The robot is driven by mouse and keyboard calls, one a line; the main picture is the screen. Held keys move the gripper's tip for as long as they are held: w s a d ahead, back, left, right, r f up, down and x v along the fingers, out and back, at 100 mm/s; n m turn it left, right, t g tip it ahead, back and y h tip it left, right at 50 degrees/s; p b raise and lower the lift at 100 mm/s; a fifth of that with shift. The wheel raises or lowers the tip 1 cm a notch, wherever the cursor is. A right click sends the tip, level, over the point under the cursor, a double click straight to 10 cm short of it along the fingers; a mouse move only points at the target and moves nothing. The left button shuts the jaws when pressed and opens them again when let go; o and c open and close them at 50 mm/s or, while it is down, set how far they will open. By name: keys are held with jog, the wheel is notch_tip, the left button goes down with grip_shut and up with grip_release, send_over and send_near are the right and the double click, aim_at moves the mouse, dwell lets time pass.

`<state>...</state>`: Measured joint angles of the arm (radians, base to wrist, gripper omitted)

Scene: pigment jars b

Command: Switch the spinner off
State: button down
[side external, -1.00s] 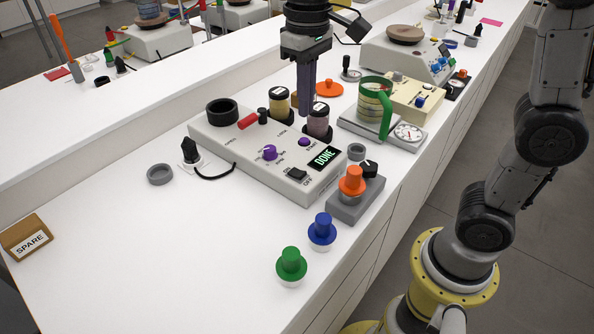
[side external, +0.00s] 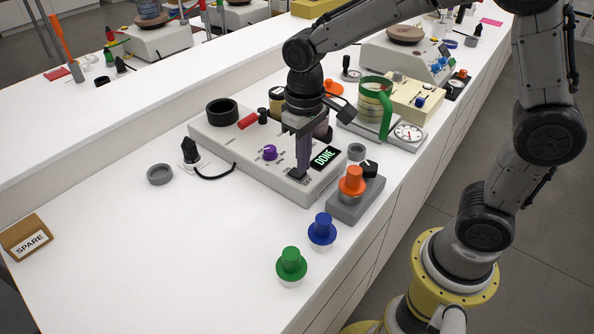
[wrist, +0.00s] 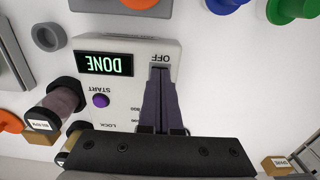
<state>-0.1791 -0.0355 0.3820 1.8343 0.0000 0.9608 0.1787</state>
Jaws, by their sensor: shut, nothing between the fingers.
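The spinner (side external: 225,145) is a pale box with a purple knob (side external: 269,153), a purple START button (wrist: 101,101) and a display (side external: 325,158) reading DONE. Its black rocker switch (side external: 291,174) sits at the near corner by the OFF label (wrist: 160,58). My gripper (side external: 300,176) is shut and empty, pointing down with its fingertips at the switch. In the wrist view the fingers (wrist: 160,75) cover most of the switch, so its tilt is hidden, and I cannot tell whether they touch or press it. The display is lit.
A grey block with an orange-topped stopper (side external: 352,181) stands close right of the switch. Blue (side external: 322,230) and green (side external: 291,264) stoppers stand in front. A jar with dark pigment (wrist: 58,103) sits at the spinner's edge.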

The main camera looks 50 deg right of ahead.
jog(key=shift+f, duration=0.3)
jog(key=shift+f, duration=0.45)
notch_tip(320, 180, up, 18)
dwell(1.2)
jog(key=shift+f, duration=0.1)
